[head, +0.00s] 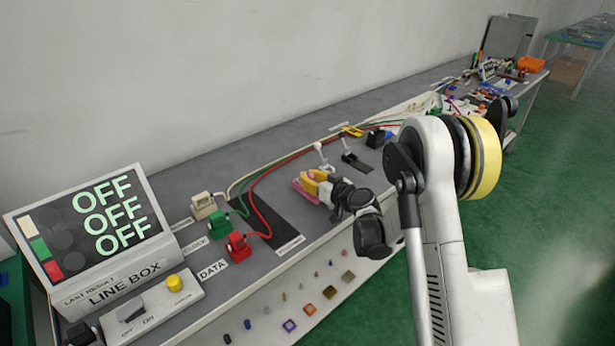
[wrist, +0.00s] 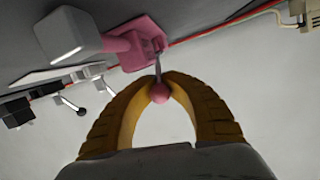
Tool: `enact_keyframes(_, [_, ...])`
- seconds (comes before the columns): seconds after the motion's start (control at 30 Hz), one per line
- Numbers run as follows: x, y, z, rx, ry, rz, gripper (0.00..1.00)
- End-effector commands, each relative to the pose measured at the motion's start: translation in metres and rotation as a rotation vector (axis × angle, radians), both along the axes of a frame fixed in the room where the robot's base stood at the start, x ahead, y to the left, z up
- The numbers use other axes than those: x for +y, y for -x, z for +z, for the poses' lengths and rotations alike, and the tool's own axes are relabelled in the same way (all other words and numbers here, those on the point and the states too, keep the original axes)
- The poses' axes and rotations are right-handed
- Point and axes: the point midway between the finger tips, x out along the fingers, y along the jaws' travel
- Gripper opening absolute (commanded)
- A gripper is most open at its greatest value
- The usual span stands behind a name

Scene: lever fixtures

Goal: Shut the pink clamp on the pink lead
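The pink clamp (wrist: 137,45) shows in the wrist view on a grey surface, with a thin stem ending in a round pink knob (wrist: 160,93). In the head view the clamp (head: 302,192) is on the bench, partly covered by my gripper (head: 310,178). In the wrist view the yellow fingers of my gripper (wrist: 161,84) arch together, their tips closed around the knob. A pale grey block (wrist: 65,37) stands beside the clamp. A red lead (wrist: 215,33) runs by the clamp; I cannot make out a separate pink lead.
A white lever (head: 321,155) and a black lever fixture (head: 356,161) stand just behind my gripper. Cream (head: 204,205), green (head: 219,224) and red (head: 238,246) connectors sit to the left. The line box screen (head: 95,225) reads OFF three times.

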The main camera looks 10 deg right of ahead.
Motion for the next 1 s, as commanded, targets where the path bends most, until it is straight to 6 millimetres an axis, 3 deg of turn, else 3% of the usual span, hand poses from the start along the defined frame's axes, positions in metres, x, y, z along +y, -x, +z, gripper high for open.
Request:
enact_keyframes(0.23, [0.000, 0.000, 0.001, 0.000, -0.002, -0.002, 0.00])
enact_keyframes(0.37, [0.000, 0.000, 0.001, 0.000, -0.002, -0.001, 0.41])
enact_keyframes(0.77, [-0.004, 0.006, 0.002, 0.000, -0.001, -0.001, 0.41])
enact_keyframes(1.0, [-0.026, 0.046, 0.012, 0.001, -0.001, -0.002, 0.41])
